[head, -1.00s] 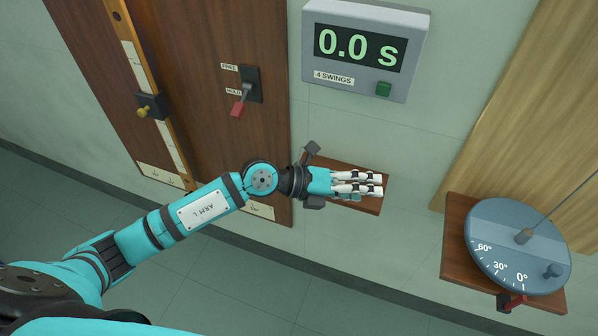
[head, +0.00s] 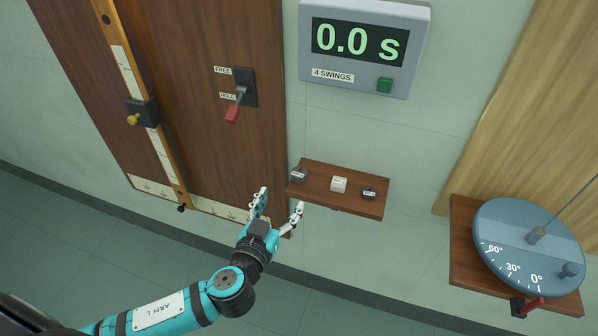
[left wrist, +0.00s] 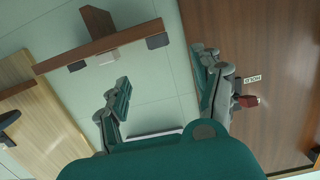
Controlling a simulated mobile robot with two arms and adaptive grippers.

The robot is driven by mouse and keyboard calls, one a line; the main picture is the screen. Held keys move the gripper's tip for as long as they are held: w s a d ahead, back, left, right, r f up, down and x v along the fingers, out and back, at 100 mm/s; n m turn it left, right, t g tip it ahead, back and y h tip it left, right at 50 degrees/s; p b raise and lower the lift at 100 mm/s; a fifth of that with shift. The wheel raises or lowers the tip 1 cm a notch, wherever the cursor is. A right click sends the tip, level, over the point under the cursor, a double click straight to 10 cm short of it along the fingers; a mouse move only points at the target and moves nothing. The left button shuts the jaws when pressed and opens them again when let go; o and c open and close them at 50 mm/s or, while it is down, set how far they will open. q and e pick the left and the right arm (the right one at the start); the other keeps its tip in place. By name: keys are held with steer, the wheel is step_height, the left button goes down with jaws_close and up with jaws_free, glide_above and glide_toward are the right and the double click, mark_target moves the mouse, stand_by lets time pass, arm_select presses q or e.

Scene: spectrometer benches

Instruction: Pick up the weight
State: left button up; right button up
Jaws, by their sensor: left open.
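Three small weights stand on a wooden wall shelf (head: 331,206): a dark one (head: 299,174) at its left end, a white one (head: 338,185) in the middle and a smaller dark one (head: 369,193) at the right. Their labels are too small to read. My left gripper (head: 281,200) is open and empty, just left of and below the shelf, apart from the weights. The left wrist view shows the white weight (left wrist: 103,60) and the left-end dark weight (left wrist: 157,41) beyond the spread fingers. My right gripper is not in view.
A timer box (head: 365,50) reading 0.0 s hangs above the shelf. A FREE/HOLD lever (head: 237,102) sits on the brown panel at left. A round angle dial (head: 529,246) stands on a bracket at right. Bare wall lies between shelf and dial.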

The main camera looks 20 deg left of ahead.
mark_target(298, 174)
arm_select(q)
steer(key=w, duration=0.2)
steer(key=w+p, duration=0.1)
steer(key=w, duration=0.2)
steer(key=w+f, duration=0.1)
steer(key=w, duration=0.2)
steer(key=shift+d+p, duration=0.15)
steer(key=shift+p, duration=0.2)
steer(key=w+p, duration=0.1)
steer(key=w, duration=0.1)
steer(key=w+f, duration=0.1)
steer(key=w, duration=0.1)
steer(key=shift+w+d+f+p, duration=0.1)
steer(key=shift+w+p, duration=0.25)
steer(key=shift+p, duration=0.05)
steer(key=shift+w+f, duration=0.15)
steer(key=shift+w, duration=0.1)
steer(key=shift+c, duration=0.3)
jaws_close()
